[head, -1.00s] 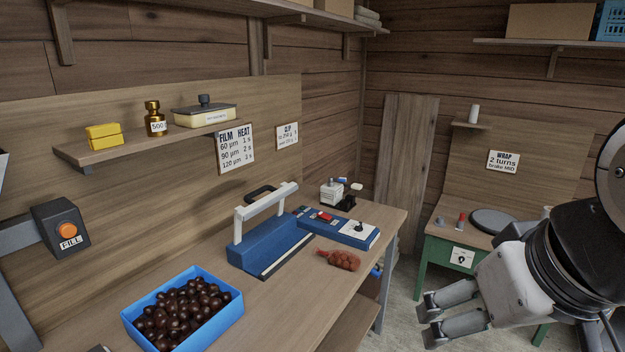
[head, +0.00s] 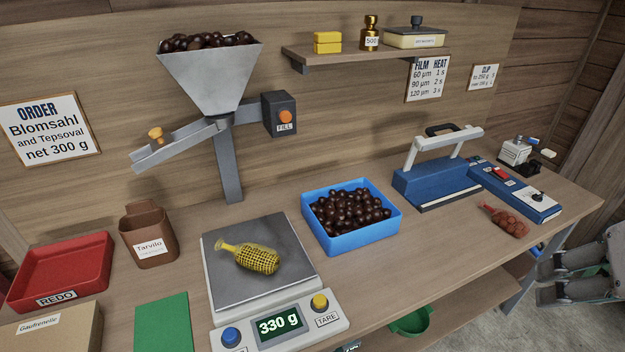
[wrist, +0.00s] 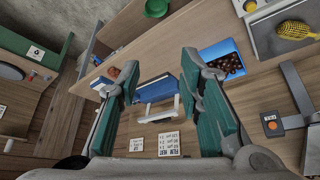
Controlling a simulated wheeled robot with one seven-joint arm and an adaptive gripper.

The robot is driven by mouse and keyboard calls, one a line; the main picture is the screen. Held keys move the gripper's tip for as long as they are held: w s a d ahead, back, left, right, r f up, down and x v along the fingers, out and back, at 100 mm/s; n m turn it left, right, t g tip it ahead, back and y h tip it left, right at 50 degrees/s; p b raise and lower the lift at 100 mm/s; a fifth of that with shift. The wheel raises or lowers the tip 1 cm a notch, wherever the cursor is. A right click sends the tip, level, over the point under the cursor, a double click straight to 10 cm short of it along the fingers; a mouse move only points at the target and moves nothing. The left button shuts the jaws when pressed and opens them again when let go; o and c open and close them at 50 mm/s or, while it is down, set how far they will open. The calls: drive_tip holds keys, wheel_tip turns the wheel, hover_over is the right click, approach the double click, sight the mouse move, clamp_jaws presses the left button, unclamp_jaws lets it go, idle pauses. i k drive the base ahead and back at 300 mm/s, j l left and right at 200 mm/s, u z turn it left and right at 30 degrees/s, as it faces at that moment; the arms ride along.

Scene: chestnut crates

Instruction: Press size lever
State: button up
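The clip machine (head: 514,152), a small white block on a black base, stands at the bench's far right end. It carries a small blue-tipped lever (head: 532,141) and a white-tipped lever (head: 547,154); no label tells which is the size lever. My gripper (head: 545,282) is at the right edge of the head view, in front of the bench end and apart from the clip machine. In the wrist view my gripper (wrist: 161,60) is open and empty, its green-padded fingers wide apart. The levers cannot be made out there.
A blue sealer (head: 435,182) and a red net bag (head: 505,221) lie near the clip machine. A blue crate of chestnuts (head: 352,243) stands mid-bench. A scale (head: 222,291) reads 330 g under a yellow net bag (head: 250,258). The bench front between crate and red bag is clear.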

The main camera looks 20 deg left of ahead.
sight(518, 135)
drive_tip(key=u, duration=1.2)
drive_tip(key=z, duration=1.45)
drive_tip(key=i+l, duration=0.35)
drive_tip(key=i+l+u, duration=0.15)
drive_tip(key=i+l, duration=0.5)
drive_tip(key=l, duration=0.2)
drive_tip(key=i+l+u, duration=0.15)
drive_tip(key=i+l, duration=0.5)
drive_tip(key=l, duration=0.25)
drive_tip(key=i+l+u, duration=0.1)
drive_tip(key=i+l, duration=0.2)
drive_tip(key=l, duration=0.2)
